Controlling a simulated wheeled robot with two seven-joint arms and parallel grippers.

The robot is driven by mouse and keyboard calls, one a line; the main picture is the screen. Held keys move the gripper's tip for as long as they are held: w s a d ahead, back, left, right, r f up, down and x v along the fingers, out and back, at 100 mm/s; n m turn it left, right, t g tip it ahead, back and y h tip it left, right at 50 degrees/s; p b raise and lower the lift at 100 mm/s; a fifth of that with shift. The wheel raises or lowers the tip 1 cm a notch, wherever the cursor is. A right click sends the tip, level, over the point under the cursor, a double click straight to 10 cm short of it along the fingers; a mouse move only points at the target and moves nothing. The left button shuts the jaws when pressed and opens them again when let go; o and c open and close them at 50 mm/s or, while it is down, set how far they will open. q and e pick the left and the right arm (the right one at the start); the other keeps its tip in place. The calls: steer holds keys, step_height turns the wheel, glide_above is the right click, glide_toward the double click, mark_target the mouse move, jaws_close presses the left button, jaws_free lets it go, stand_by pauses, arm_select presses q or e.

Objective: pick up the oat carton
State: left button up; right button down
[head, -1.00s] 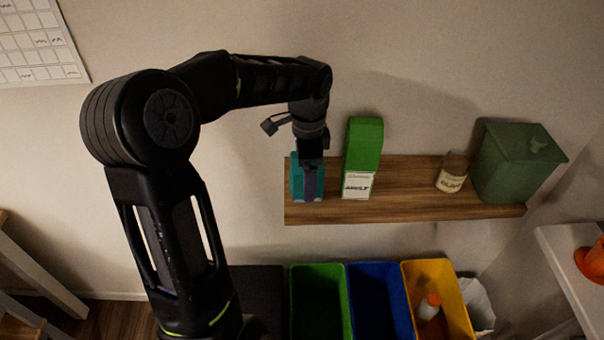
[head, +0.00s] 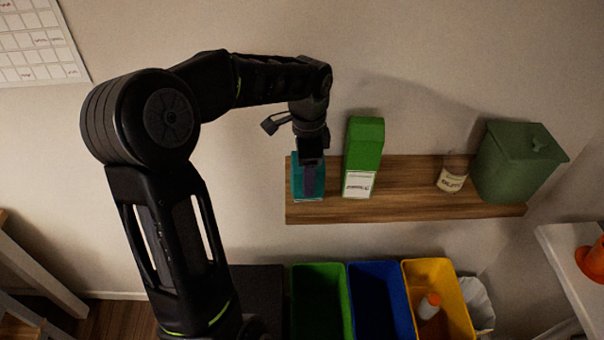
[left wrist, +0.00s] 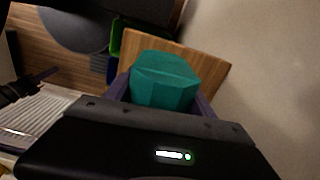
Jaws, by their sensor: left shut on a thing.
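A teal carton (head: 299,182) stands at the left end of the wooden wall shelf (head: 410,200). My left gripper (head: 312,180) reaches down over it from above, with a purple finger across its near face. In the left wrist view the teal carton (left wrist: 165,82) sits between the two purple fingers, which are shut on it. No gap shows between the carton and the shelf. I cannot read any label on it. A taller green carton (head: 365,145) with a white label stands just to its right, apart from the gripper.
A small labelled bottle (head: 452,175) and a dark green lidded bin (head: 515,165) stand further right on the shelf. Below are open green (head: 347,300), blue (head: 408,300) and yellow (head: 465,300) bins. The shelf is bare between the green carton and the bottle.

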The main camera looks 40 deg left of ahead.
arm_select(q)
steer(key=shift+c, duration=1.1)
steer(key=shift+r, duration=0.15)
steer(key=shift+r, duration=0.35)
step_height(320, 180, up, 9)
steer(key=shift+r, duration=0.1)
